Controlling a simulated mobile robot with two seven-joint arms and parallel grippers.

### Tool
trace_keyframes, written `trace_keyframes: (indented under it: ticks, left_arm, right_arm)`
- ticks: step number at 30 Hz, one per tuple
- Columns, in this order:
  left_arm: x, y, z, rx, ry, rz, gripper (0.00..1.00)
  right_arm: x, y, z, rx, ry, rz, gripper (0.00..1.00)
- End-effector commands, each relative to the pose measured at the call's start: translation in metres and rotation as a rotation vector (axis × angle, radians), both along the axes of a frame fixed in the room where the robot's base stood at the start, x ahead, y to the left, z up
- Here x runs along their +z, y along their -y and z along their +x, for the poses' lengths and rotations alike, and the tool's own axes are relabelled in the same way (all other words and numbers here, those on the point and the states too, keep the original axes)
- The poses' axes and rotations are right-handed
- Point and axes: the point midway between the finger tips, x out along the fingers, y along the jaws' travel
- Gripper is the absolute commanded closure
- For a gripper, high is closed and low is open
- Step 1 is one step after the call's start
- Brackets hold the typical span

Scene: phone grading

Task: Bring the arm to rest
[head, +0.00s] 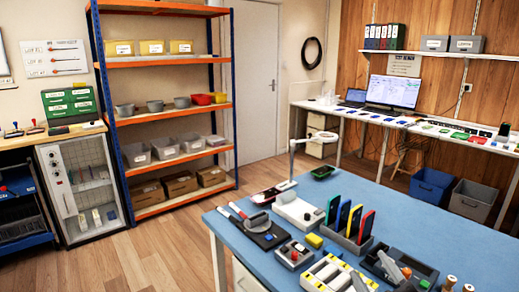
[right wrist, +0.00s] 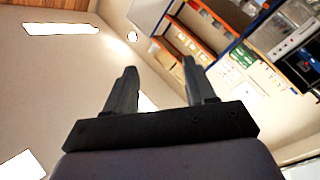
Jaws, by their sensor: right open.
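My right gripper (right wrist: 157,68) shows in the right wrist view. Its two dark fingers stand apart with nothing between them, so it is open and empty. Behind the fingers are a pale wall and ceiling, with the orange and blue shelf rack tilted at the upper right. No table surface shows close to the fingers. In the head view I cannot clearly make out either gripper. My left gripper is not seen.
The blue table (head: 362,190) carries several coloured phones in a grey stand (head: 345,240), a white box (head: 299,210), a lamp (head: 314,139) and a black tray (head: 262,233). The shelf rack (head: 165,116) stands at the back left. Wooden floor (head: 160,240) is clear left of the table.

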Motion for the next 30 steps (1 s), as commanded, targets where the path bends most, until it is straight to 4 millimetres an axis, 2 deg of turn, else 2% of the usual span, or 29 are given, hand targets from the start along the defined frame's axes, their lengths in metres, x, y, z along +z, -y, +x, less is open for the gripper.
trace_keyframes:
  ticks: [3, 5, 9, 15, 23, 30]
  left_arm:
    - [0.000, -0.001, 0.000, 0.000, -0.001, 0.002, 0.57]
    - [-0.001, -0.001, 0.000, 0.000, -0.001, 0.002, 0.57]
    - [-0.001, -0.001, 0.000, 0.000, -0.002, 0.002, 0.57]
    - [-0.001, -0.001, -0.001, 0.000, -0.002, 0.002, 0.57]
    - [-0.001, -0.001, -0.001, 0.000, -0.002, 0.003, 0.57]
    - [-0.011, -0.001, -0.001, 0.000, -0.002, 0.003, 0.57]
  right_arm:
    - [-0.050, 0.023, -0.027, -0.142, -0.249, 0.140, 0.45]
    - [-0.075, 0.031, -0.046, -0.205, -0.383, 0.200, 0.45]
    - [-0.127, 0.041, -0.099, -0.318, -0.682, 0.309, 0.45]
    - [-0.167, 0.038, -0.165, -0.394, -0.996, 0.394, 0.45]
    - [-0.190, 0.027, -0.240, -0.434, -1.310, 0.458, 0.45]
    - [-0.221, 0.021, -0.220, -0.382, -1.223, 0.482, 0.45]
